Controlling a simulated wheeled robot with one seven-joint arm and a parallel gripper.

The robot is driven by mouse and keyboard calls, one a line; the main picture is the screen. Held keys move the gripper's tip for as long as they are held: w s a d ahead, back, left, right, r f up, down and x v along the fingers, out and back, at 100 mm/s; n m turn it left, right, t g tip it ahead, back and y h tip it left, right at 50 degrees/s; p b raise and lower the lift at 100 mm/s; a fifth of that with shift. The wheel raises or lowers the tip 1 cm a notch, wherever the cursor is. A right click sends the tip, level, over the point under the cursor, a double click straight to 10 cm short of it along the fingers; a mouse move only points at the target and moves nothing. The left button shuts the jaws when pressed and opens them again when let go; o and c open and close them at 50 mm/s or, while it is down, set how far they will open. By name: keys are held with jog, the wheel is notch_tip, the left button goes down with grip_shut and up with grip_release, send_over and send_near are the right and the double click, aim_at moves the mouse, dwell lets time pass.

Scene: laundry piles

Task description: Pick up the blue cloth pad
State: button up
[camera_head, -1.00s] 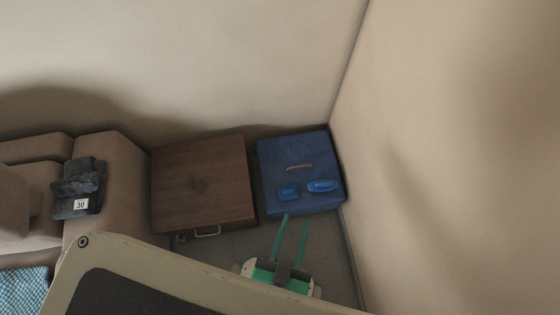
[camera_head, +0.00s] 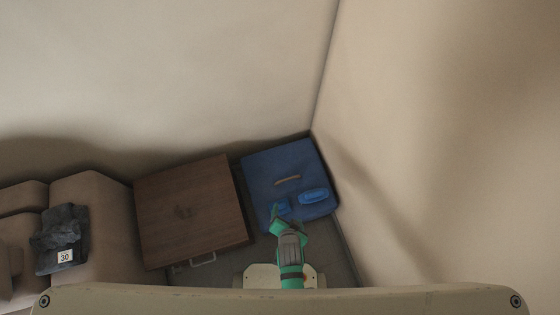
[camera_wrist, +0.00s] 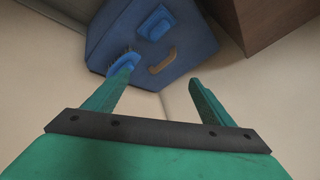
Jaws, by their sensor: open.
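Two small blue items lie on top of a blue box (camera_head: 262,170). The squarish one (camera_head: 283,203), which looks like the blue cloth pad, is on the side nearer the brown box; it also shows in the wrist view (camera_wrist: 155,22). The other is a longer, rounded blue item (camera_head: 313,195), with what look like bristles in the wrist view (camera_wrist: 118,63). My gripper (camera_wrist: 162,70) is open and empty. Its left finger overlaps the rounded item in the wrist view. In the head view my gripper (camera_head: 278,214) partly covers the pad's near side; I cannot tell any contact.
A tan bar like a handle (camera_head: 287,180) lies on the blue box. A brown wooden box (camera_head: 190,210) stands to its left. Further left is a brown sofa (camera_head: 100,215) with a dark folded cloth (camera_head: 62,232) tagged 30. Walls close in behind and at the right.

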aim_at(280, 207)
jog(key=w+a+f+m+g, duration=0.1)
jog(key=w+f+m+g, duration=0.1)
jog(key=f, duration=0.1)
jog(key=w+a+f+m+g, duration=0.1)
jog(key=w+f+m+g, duration=0.1)
jog(key=f, duration=0.1)
jog(key=w+f+m+g, duration=0.2)
jog(key=f, duration=0.1)
jog(key=shift+w+a+f, duration=0.3)
jog(key=shift+a+f, duration=0.1)
jog(key=shift+w+a+f+m+g, duration=0.1)
jog(key=shift+w+a+m+g, duration=0.15)
jog(key=shift+a+m+g, duration=0.2)
notch_tip(280, 207, down, 5)
jog(key=shift+f, duration=0.2)
jog(key=shift+w+d+f, duration=0.1)
jog(key=shift+d+f, duration=0.05)
jog(key=shift+f, duration=1.2)
jog(key=shift+w+d+f, duration=0.1)
jog(key=shift+f, duration=1.25)
jog(key=c, duration=1.2)
